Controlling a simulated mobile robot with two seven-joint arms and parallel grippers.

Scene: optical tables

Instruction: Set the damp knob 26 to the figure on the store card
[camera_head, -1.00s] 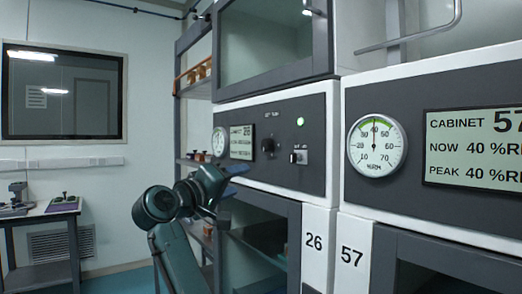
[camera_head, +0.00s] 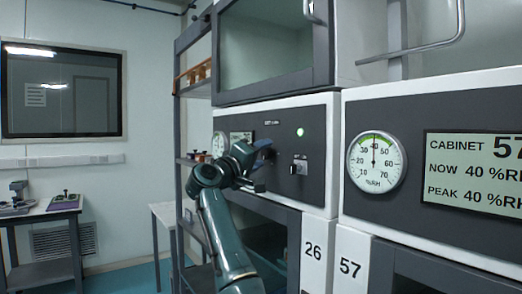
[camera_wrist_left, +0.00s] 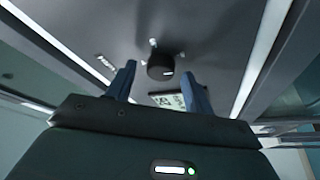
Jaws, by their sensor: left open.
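Knob 26 (camera_wrist_left: 163,65) is a round dark knob with a pale mark, on cabinet 26's dark panel (camera_head: 318,150). In the left wrist view it sits just beyond and between my two blue fingertips, with no clear contact. My left gripper (camera_head: 262,164) is open and empty in front of the panel; its fingers also show in the left wrist view (camera_wrist_left: 158,84). In the head view the gripper hides the knob. Cabinet 26's display (camera_head: 240,135) is partly covered, and its figures are unreadable. I see no store card. My right gripper is out of view.
A switch (camera_head: 299,165) and a green lamp (camera_head: 300,132) are right of the knob. Cabinet 57 has a gauge (camera_head: 376,162) and a display (camera_head: 476,172) reading 40 %RH. Glass doors lie above and below the panel. A side table (camera_head: 45,212) stands far left.

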